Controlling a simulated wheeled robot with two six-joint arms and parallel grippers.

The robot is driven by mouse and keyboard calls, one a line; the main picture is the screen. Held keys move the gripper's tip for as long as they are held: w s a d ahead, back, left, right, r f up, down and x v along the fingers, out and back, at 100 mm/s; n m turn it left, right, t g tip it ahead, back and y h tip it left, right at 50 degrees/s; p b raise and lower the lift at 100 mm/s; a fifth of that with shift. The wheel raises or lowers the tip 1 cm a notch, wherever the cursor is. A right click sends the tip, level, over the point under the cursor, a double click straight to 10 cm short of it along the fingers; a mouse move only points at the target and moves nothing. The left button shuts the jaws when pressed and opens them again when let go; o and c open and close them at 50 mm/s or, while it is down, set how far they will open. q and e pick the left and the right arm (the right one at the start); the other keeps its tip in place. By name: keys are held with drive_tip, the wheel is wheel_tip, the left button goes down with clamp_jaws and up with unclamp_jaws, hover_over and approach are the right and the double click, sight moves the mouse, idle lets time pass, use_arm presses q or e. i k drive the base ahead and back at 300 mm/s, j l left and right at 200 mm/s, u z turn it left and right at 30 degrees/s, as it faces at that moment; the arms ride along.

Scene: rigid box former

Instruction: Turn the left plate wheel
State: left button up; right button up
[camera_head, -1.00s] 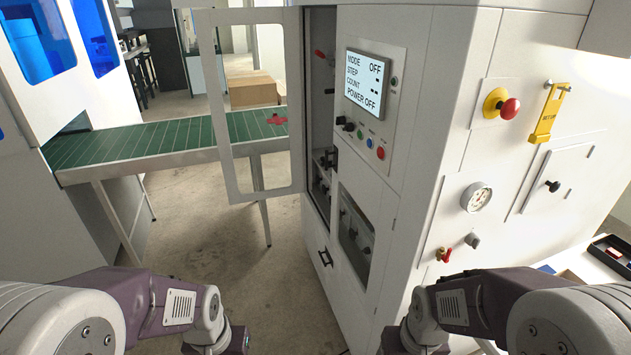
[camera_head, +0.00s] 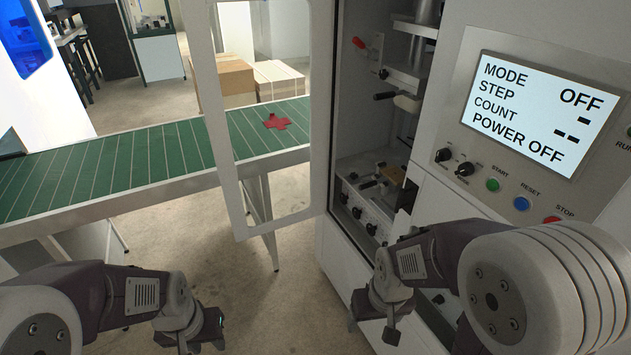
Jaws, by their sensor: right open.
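The open machine bay (camera_head: 375,150) shows behind a framed door that stands open. Low in the bay is a row of small black knobs (camera_head: 357,212) on a light front panel. I cannot tell which part is the left plate wheel. My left gripper (camera_head: 192,343) hangs at the lower left, well away from the bay, and its jaws are not clearly seen. My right gripper (camera_head: 372,328) is open and empty, below and in front of the bay. My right arm hides part of the lower machine front.
The open door frame (camera_head: 228,130) stands at the bay's left edge. A green conveyor (camera_head: 120,170) carries a red cross-shaped piece (camera_head: 276,121) behind it. A control panel (camera_head: 543,113) with its screen reading OFF is at the right. Open floor lies between my arms.

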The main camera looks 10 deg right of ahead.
sight(343, 199)
drive_tip(key=i+j, duration=0.1)
drive_tip(key=i, duration=1.45)
drive_tip(key=i+l, duration=0.35)
